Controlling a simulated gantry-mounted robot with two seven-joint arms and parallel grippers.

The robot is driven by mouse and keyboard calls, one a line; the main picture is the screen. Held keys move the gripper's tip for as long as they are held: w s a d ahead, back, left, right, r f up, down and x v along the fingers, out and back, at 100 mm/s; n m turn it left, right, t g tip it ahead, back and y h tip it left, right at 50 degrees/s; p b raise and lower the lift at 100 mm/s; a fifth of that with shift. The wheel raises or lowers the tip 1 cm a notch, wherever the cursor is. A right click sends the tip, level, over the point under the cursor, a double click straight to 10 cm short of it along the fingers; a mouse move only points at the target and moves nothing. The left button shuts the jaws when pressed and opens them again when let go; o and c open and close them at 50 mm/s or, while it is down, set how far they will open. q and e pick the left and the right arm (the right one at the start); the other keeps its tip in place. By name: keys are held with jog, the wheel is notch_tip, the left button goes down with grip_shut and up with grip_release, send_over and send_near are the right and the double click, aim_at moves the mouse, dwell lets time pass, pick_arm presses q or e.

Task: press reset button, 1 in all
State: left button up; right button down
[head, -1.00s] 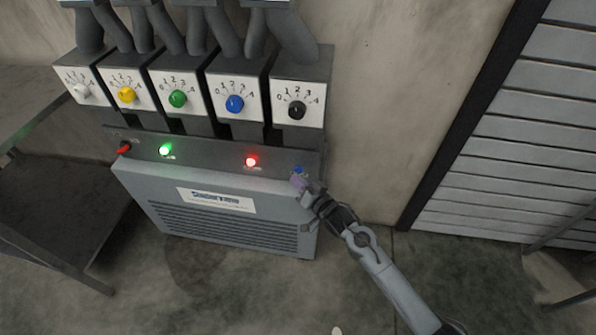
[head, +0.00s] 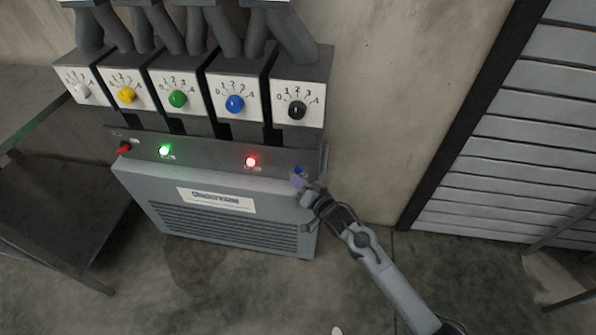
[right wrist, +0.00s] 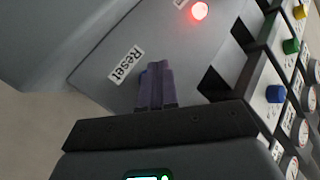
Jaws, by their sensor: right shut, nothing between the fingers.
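The blue reset button (head: 299,170) sits at the right end of the dark sloped control strip in the head view. My right gripper (head: 298,183) is just in front of and below it in that view, with its purple fingers shut and empty. I cannot tell whether the fingertips touch the button. In the right wrist view, the shut fingers (right wrist: 155,76) point at the panel beside the "Reset" label (right wrist: 126,65). My left gripper is not in view.
A lit red lamp (head: 251,162), a lit green lamp (head: 165,150) and a red switch (head: 124,148) share the strip. Above are several dial boxes with coloured knobs, such as the black knob (head: 297,110). A dark metal table (head: 60,215) stands left.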

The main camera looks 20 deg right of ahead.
jog(key=shift+w+d, duration=0.2)
jog(key=shift+w, duration=0.15)
dwell(0.5)
jog(key=shift+w+d, duration=0.2)
jog(key=shift+w, duration=0.05)
dwell(0.5)
jog(key=shift+w, duration=0.1)
dwell(0.4)
jog(key=shift+s+a+r+p, duration=0.1)
jog(key=shift+s+a+p, duration=0.15)
jog(key=shift+s+p, duration=0.45)
jog(key=shift+a+p, duration=0.15)
jog(key=shift+p, duration=0.15)
